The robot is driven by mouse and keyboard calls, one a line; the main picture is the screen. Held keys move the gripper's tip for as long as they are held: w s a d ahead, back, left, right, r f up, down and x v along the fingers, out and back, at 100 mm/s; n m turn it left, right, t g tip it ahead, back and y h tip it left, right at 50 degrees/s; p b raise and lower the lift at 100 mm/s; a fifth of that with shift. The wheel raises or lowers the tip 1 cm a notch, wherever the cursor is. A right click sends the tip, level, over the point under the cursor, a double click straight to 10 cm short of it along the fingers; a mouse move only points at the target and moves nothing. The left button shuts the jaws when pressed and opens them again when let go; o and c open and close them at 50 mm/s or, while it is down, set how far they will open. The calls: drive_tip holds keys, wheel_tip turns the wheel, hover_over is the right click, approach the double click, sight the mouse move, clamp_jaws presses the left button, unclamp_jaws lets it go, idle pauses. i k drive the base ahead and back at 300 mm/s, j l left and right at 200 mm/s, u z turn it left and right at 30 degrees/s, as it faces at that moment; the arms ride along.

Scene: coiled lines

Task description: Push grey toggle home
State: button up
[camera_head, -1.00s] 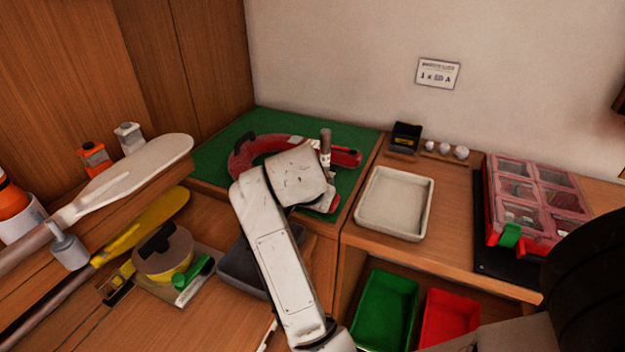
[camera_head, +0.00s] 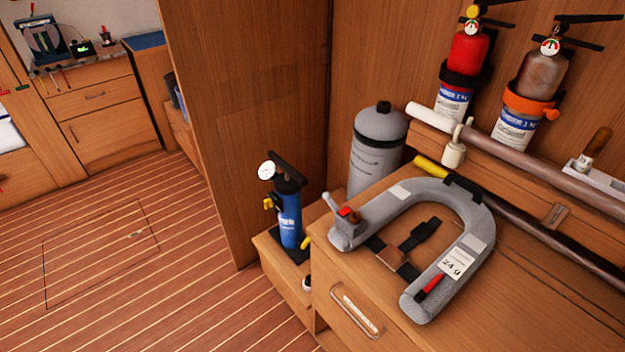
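A grey horseshoe-shaped lifejacket (camera_head: 462,212) lies on a wooden cabinet top, with a label reading 24 g on its right arm. At the end of its left arm sits a small grey fitting (camera_head: 346,226) with a red part on top. A thin grey lever (camera_head: 331,204) sticks up and left from this fitting; it may be the grey toggle, but the frame does not settle this. Whether it is seated cannot be told at this size. My gripper and arm are not in view.
A blue pump with a gauge (camera_head: 289,215) stands on a low step left of the cabinet. A grey cylinder (camera_head: 377,145) stands behind the lifejacket. Two extinguishers, red (camera_head: 467,62) and brownish (camera_head: 540,85), hang at the back right. The plank floor (camera_head: 150,270) at left is clear.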

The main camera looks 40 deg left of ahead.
sight(326, 195)
drive_tip(key=i+u, duration=0.15)
drive_tip(key=u, duration=0.85)
drive_tip(key=i+j+u, duration=0.25)
drive_tip(key=i+j, duration=0.45)
